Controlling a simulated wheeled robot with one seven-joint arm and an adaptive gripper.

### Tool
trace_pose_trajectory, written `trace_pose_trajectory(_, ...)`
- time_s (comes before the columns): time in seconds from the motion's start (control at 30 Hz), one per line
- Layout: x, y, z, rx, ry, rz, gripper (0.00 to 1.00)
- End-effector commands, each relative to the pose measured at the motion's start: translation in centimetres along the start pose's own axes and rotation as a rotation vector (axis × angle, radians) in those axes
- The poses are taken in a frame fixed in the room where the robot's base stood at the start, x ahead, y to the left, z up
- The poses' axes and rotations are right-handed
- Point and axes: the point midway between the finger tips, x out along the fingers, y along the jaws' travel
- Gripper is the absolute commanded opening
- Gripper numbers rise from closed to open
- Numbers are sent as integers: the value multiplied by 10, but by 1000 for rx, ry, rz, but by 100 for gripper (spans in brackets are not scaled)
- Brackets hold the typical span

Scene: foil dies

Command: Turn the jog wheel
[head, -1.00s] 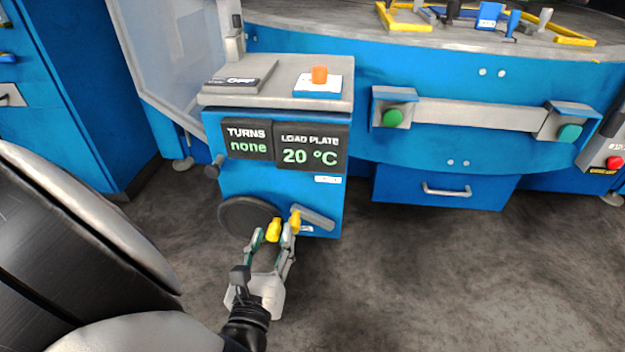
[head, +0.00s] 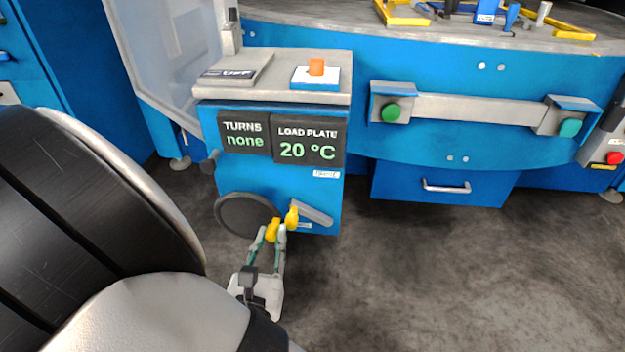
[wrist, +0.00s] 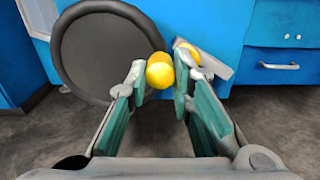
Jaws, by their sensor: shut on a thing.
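The jog wheel (head: 240,214) is a dark disc low on the front of the blue cabinet. In the wrist view the wheel (wrist: 95,52) fills the upper left. Its yellow knob (head: 272,231) sits at the wheel's lower right rim; it also shows in the wrist view (wrist: 159,73). My gripper (head: 271,234) is in front of the wheel, with the knob between its fingertips. In the wrist view my gripper (wrist: 160,84) is shut on the knob; part of the right finger hides a second yellow piece behind it.
A grey lever (head: 314,212) with a yellow end (head: 291,217) is close right of the knob. The turns display (head: 244,136) reads "none". The load plate display (head: 308,143) reads 20 °C. A blue drawer (head: 400,185) is farther right. The floor at right is clear.

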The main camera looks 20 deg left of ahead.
Motion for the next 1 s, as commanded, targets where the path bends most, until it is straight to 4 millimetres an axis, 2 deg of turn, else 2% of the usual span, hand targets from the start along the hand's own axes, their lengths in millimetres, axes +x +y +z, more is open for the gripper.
trace_pose_trajectory(0.2,0,-1,-14,155,2,-2,0)
trace_pose_trajectory(0.5,-1,0,-23,318,2,-1,0)
trace_pose_trajectory(1.0,-1,1,-25,378,4,-1,0)
